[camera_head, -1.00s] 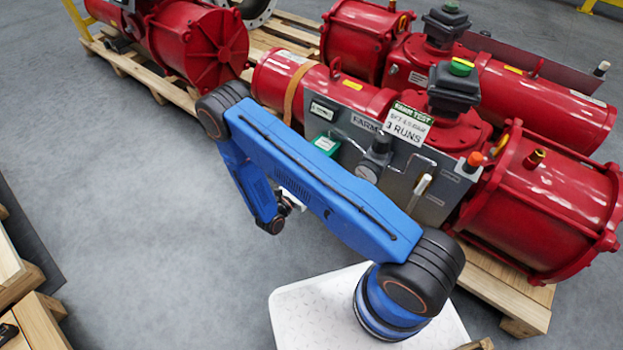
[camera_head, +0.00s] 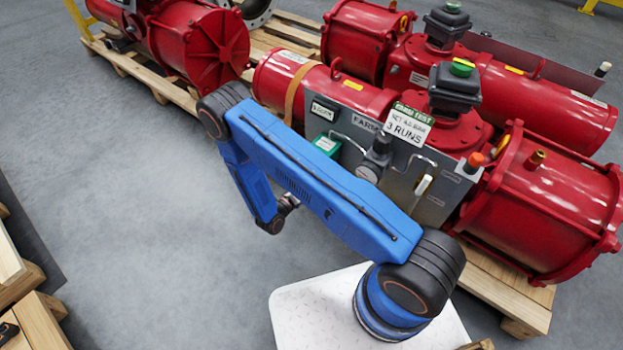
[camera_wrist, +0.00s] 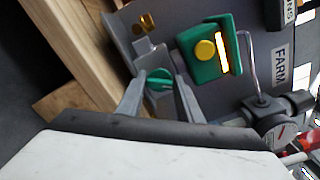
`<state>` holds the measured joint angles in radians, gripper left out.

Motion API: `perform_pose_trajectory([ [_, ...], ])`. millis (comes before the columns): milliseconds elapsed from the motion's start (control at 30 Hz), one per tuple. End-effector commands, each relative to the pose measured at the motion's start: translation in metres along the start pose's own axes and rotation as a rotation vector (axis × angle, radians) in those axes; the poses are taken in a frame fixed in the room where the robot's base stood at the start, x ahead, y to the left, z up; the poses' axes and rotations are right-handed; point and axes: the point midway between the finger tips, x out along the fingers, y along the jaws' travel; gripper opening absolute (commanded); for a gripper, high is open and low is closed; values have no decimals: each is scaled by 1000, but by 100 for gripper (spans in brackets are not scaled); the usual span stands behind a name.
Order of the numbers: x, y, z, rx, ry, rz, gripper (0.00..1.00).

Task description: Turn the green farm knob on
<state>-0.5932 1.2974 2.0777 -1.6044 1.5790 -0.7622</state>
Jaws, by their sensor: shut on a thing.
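The green knob (camera_wrist: 159,84) is on the grey panel in the wrist view, below and left of a green box with a yellow button (camera_wrist: 206,50). My gripper (camera_wrist: 159,77) has one finger on each side of the knob and is shut on it. The fingers cover part of its sides, and I cannot read its on or off mark. In the head view my arm hides the knob, and the gripper's fingers are not clear. The FARM label (camera_wrist: 279,65) is at the right in the wrist view and also shows in the head view (camera_head: 366,121).
A gauge (camera_wrist: 277,128) and a bent metal tube (camera_wrist: 246,65) are right of the gripper. A brass fitting (camera_wrist: 147,22) is above the knob. Red actuators (camera_head: 545,190) stand on wooden pallets (camera_head: 510,290). The floor left of my arm is clear.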

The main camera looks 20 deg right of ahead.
Motion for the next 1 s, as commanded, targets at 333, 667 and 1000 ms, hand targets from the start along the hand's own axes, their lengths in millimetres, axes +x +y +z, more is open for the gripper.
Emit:
perform_pose_trajectory([
  [333, -1, 2, 0, -295, -1, 2, 10],
  [667, -1, 3, 0, -465, -2, 2, 10],
  [1000, -1, 3, 0, -516, -2, 2, 10],
])
